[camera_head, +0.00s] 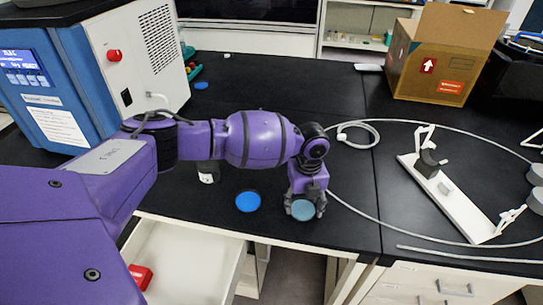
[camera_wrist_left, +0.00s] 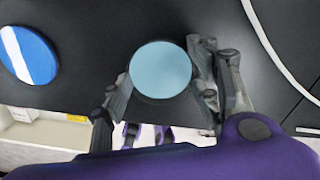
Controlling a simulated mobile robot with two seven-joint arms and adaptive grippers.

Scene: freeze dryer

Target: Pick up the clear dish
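The clear dish (camera_head: 303,210) is a round, pale blue-tinted disc near the front edge of the black bench. In the left wrist view the clear dish (camera_wrist_left: 160,70) lies between the fingertips. My left gripper (camera_head: 304,207) points down over it, one finger on each side. In the wrist view the fingers of the left gripper (camera_wrist_left: 160,75) meet the dish's rim on both sides, closed to its width. The dish is level and at about bench height; I cannot tell whether it is lifted. My right gripper is not in view.
A blue disc (camera_head: 248,201) lies just left of the dish. A pale cable (camera_head: 375,219) curves over the bench at right, near a white board (camera_head: 450,200). An open drawer (camera_head: 185,260) is below the front edge. A cardboard box (camera_head: 435,65) stands at the back right.

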